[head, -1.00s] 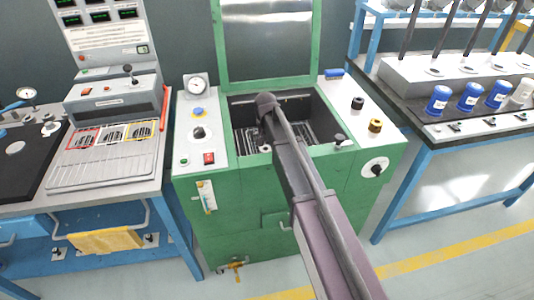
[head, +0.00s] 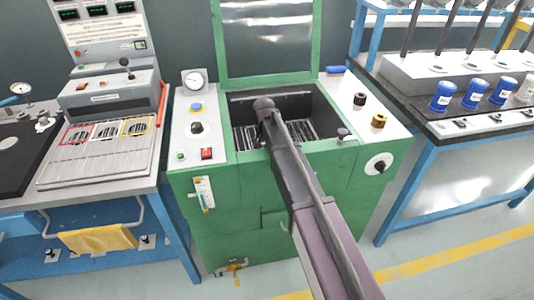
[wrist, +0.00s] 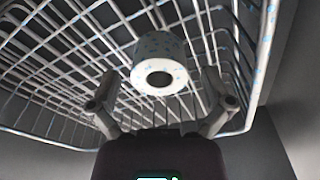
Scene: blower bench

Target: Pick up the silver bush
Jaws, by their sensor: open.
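The silver bush (wrist: 160,64) shows in the wrist view as a pale, blue-speckled short cylinder with a dark round bore. It sits in a white wire basket (wrist: 62,40), also speckled blue. My gripper (wrist: 160,80) is open, with one finger on each side of the bush and visible gaps between them. I cannot tell how deep the bush lies between the fingers. In the head view my arm reaches into the open well of the green cabinet (head: 245,183); the gripper and the bush are hidden there.
The well's walls and rim surround my gripper closely. A black bush (head: 360,99) and a brass bush (head: 379,121) stand on the cabinet's right ledge. Its raised lid (head: 267,40) is behind.

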